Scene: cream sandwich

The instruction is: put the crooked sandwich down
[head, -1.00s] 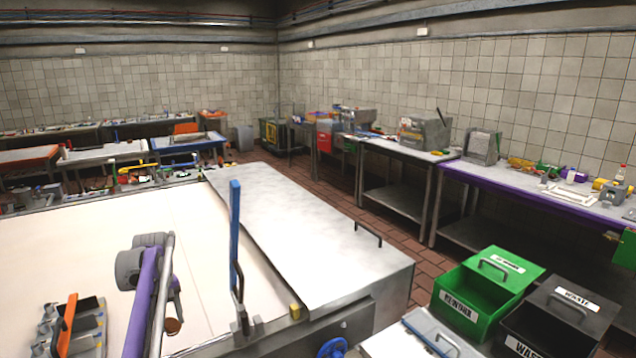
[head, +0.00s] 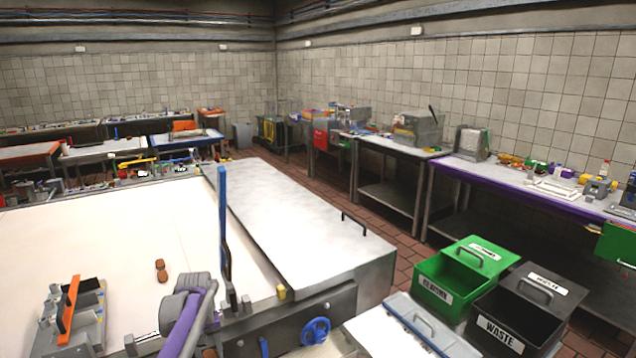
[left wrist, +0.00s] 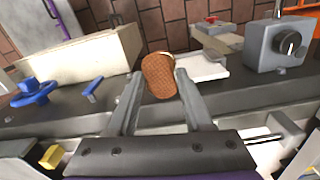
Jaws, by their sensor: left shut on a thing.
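My left gripper (left wrist: 159,84) is shut on a brown cream sandwich (left wrist: 158,77); a pale cream edge shows at its upper side. In the left wrist view the sandwich sits between the two grey fingertips, tilted, above the machine's edge. In the head view my purple left arm comes up from the bottom, and a small brown part of the sandwich (head: 209,352) shows beside it at the lower edge. The fingers are mostly hidden there. My right gripper is in neither view.
Two brown biscuit pieces (head: 160,270) lie on the white belt (head: 90,235). A blue upright bar (head: 223,225) stands beside my arm. A green bin (head: 463,280) and a black bin labelled WASTE (head: 526,312) stand at lower right, beside a grey-lidded box (head: 425,325).

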